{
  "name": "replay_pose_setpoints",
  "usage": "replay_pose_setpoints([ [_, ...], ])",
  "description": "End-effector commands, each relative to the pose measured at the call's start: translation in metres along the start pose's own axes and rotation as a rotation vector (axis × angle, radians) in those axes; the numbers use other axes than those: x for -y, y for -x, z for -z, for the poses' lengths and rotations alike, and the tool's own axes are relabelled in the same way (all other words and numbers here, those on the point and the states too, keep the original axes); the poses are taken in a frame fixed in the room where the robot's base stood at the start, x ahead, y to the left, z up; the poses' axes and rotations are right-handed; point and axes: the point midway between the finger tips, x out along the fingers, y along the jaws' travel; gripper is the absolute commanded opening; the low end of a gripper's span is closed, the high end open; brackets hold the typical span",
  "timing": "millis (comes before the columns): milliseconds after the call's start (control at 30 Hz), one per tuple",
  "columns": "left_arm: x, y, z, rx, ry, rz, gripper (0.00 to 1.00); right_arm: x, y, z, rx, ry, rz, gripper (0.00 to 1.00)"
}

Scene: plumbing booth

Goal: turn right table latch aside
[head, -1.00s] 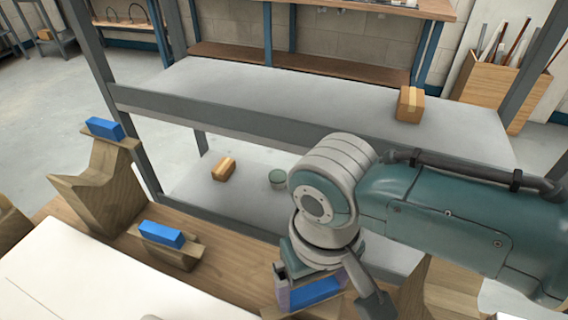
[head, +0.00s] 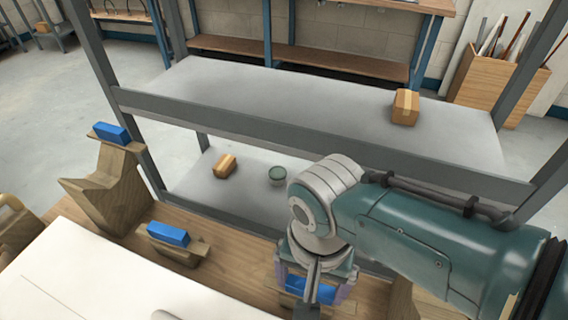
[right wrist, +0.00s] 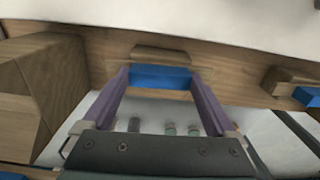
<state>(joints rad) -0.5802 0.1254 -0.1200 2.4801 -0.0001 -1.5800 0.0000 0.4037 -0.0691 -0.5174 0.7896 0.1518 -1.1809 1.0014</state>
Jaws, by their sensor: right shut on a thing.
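The right table latch, a blue block (head: 296,284) on a wooden base, is at the table edge in the lower middle of the head view. In the right wrist view the blue block (right wrist: 160,76) lies between two purple fingers. My right gripper (head: 313,286) is shut on it from above, one finger at each end. My arm hides part of the block and its base in the head view. The block lies roughly along the table edge. My left gripper is not in view.
A second blue latch (head: 167,234) sits further left on the table edge. A tall wooden bracket (head: 108,185) with a blue block (head: 111,132) stands beyond it. A grey metal rack (head: 300,127) stands behind, carrying small cardboard boxes (head: 405,106). The white panel (head: 95,275) is mostly clear.

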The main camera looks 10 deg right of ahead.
Motion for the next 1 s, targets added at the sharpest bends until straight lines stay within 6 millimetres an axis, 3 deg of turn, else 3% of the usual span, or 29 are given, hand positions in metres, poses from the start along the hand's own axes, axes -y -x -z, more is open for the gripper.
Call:
replay_pose_setpoints([
  [500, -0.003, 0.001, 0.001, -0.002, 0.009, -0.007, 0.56, 0.001, 0.001, 0.001, -0.002, -0.022, 0.003, 0.00],
  [533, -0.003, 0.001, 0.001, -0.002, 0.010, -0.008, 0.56, 0.001, 0.001, 0.001, -0.002, -0.022, 0.003, 0.93],
  [600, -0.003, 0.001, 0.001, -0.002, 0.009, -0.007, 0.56, 0.001, 0.001, 0.001, -0.002, -0.021, 0.003, 1.00],
  [833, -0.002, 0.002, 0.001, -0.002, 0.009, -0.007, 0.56, 0.001, 0.002, 0.001, -0.002, -0.021, 0.002, 1.00],
  [1000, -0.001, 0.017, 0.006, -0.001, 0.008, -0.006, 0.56, 0.001, 0.023, 0.001, -0.002, -0.021, 0.003, 1.00],
])
